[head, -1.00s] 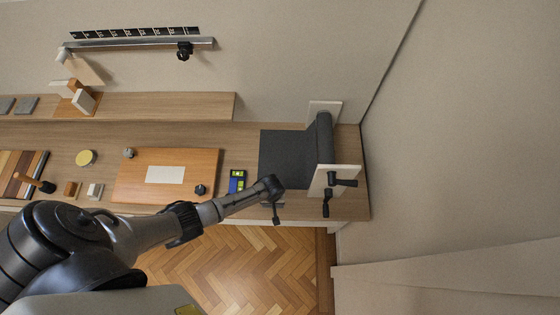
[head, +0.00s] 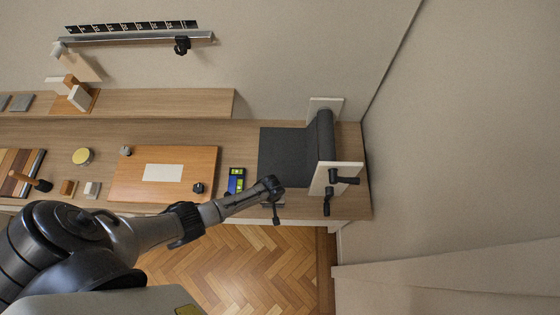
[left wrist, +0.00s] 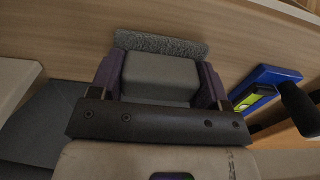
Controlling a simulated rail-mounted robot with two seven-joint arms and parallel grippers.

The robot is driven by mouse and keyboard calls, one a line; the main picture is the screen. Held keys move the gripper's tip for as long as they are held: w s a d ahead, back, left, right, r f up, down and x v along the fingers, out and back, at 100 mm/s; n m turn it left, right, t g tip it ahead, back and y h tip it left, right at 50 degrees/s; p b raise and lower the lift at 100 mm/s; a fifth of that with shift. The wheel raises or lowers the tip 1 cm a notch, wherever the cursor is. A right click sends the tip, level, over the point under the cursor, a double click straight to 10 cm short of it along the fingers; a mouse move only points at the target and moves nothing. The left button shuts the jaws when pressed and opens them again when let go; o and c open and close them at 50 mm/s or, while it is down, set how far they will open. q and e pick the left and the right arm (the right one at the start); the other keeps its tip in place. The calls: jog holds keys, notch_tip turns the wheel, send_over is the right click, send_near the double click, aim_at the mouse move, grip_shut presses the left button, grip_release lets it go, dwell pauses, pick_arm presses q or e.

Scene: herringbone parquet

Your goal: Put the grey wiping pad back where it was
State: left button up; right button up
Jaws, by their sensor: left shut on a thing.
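The grey wiping pad (left wrist: 160,72), a grey block with a fuzzy grey face, is in the left wrist view between the two purple fingers of my left gripper (left wrist: 158,80). The fingers are shut on its two sides. Wood of the worktop shows just beyond the pad. In the head view my left gripper (head: 274,203) is at the front edge of the worktop (head: 230,137), between the blue-and-yellow tool and the dark sheet. The pad is not clearly visible there behind my wrist. Whether it touches the wood, I cannot tell. My right gripper is not in view.
A blue-and-yellow tool (head: 236,181) lies close left of my gripper, beside an orange board (head: 125,178) with a black knob. A dark sheet (head: 285,155) runs to a roller with white brackets (head: 347,178) and black cranks (head: 343,177) at right. Parquet floor lies in front.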

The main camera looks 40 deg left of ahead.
pick_arm(q)
jog(key=shift+f, duration=0.3)
jog(key=o, duration=1)
jog(key=shift+r, duration=0.5)
notch_tip(320, 180, up, 13)
jog(key=shift+f+p, duration=0.1)
jog(key=shift+p, duration=1.05)
